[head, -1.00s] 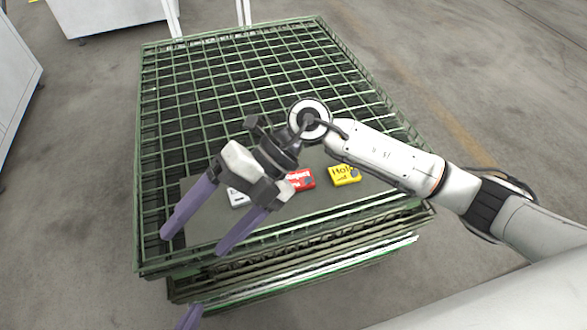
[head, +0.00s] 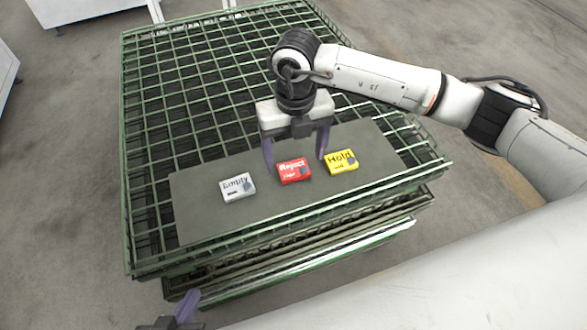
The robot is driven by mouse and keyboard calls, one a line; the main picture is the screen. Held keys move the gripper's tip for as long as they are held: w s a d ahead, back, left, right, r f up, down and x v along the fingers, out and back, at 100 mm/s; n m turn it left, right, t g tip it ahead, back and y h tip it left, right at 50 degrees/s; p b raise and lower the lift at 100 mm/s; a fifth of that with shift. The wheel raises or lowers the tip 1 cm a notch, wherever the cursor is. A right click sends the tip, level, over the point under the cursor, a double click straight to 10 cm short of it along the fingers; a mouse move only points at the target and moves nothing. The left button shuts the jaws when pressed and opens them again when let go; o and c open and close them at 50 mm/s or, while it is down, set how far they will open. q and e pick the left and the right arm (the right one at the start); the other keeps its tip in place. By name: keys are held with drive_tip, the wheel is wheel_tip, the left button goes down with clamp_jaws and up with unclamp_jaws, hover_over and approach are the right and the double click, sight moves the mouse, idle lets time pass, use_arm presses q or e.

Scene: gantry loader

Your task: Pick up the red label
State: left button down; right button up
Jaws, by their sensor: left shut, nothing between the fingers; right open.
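The red label (head: 294,171), marked "Reject", lies flat on a grey board between a white label and a yellow label. My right gripper (head: 296,158) is open and points down just behind and above the red label. One purple finger is at the label's left and the other at its right, near the yellow label; I cannot tell how high the tips are. My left gripper (head: 186,308) shows only in part at the bottom edge, its purple fingers shut and empty, well in front of the board.
The white "Empty" label (head: 238,187) and the yellow "Hold" label (head: 341,161) flank the red one. The grey board (head: 200,217) lies on a green wire-mesh crate (head: 150,105) with an open grid top. Bare floor surrounds the stack.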

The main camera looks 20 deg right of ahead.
sight(295, 173)
drive_tip(key=f, duration=0.4)
drive_tip(key=shift+s+f, duration=0.15)
drive_tip(key=shift+s, duration=0.05)
drive_tip(key=shift+a, duration=0.1)
drive_tip(key=c, duration=1.2)
drive_tip(key=shift+o, duration=0.2)
